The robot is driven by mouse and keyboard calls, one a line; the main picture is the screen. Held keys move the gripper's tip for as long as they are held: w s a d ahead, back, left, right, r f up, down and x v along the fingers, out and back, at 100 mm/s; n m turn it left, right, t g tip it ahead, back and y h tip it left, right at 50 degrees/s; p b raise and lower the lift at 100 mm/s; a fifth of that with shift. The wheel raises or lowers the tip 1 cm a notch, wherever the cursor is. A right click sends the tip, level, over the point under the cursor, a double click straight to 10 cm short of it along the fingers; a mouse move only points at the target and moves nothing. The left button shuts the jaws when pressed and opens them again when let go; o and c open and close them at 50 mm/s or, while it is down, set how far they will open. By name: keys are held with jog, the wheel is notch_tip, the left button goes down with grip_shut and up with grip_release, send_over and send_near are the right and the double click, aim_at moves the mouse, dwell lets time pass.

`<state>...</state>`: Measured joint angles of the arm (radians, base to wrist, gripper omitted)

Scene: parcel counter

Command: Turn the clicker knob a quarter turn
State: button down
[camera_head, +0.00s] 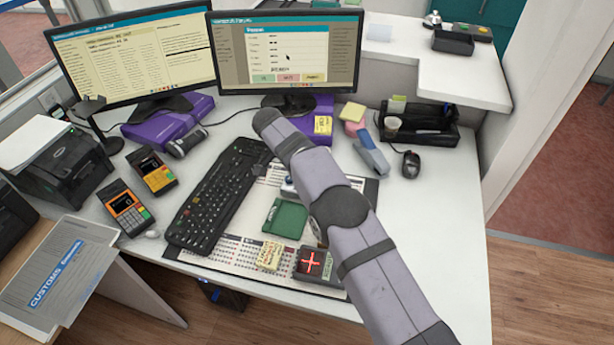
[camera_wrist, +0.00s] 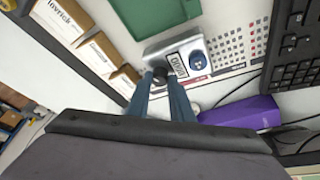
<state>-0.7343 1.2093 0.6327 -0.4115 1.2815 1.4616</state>
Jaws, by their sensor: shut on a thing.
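The clicker (camera_wrist: 165,47) is a small silver-grey counter with a number window and a blue button on its top. It lies on the printed desk mat in the wrist view. Its small dark knob (camera_wrist: 160,74) sticks out at the near end. My gripper (camera_wrist: 161,82) has its two blue-grey fingers closed around the knob. The fingertips partly cover the knob, so its turn angle is hard to tell. In the head view my arm hides the gripper and most of the clicker; only a sliver of the clicker (camera_head: 287,186) shows left of the arm.
A green pad (camera_head: 285,218) lies close to the clicker.

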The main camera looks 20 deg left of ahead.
jog(key=c, duration=1.6)
grip_release()
jog(key=shift+o, duration=0.2)
jog(key=shift+a+r, duration=0.1)
jog(key=v, duration=0.7)
jog(key=shift+b, duration=0.3)
